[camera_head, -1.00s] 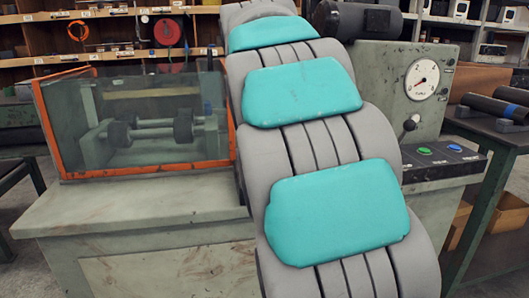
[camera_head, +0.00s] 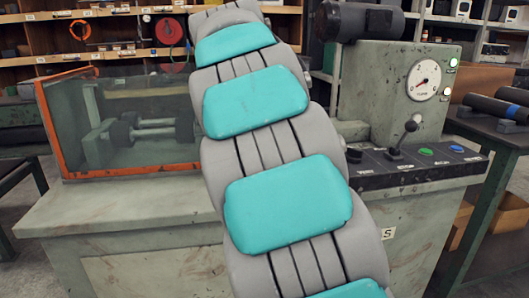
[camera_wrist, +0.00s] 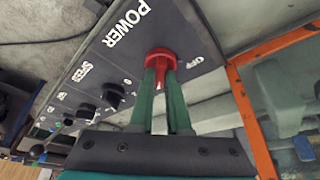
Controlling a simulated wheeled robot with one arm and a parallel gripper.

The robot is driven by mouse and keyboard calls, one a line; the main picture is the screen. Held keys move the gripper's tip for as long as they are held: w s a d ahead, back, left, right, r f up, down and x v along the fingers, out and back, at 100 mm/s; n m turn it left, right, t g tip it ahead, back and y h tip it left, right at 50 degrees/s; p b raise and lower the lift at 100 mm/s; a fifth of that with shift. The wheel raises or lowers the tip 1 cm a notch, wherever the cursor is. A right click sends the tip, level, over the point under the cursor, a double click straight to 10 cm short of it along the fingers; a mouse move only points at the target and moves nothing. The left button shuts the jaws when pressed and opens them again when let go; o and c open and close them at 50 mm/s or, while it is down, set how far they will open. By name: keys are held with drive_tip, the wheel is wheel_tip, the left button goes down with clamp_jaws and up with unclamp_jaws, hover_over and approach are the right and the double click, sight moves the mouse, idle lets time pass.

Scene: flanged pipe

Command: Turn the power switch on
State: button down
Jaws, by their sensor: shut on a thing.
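The power switch is a red knob (camera_wrist: 160,55) on the dark control panel in the wrist view, between the words POWER and OFF. A small white mark shows on the knob, facing my gripper and turned away from the OFF label. My gripper (camera_wrist: 160,70) is shut on the knob, with one green finger on each side of it. In the head view my arm covers the knob and my gripper.
The control panel (camera_head: 420,170) also carries a black lever (camera_head: 402,140) and green and blue buttons. Above it are a round gauge (camera_head: 424,80) and small bright lamps (camera_head: 453,62). A glass guard with an orange frame (camera_head: 55,130) stands at left.

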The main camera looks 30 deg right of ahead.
drive_tip(key=c, duration=0.9)
unclamp_jaws()
drive_tip(key=shift+v, duration=3.9)
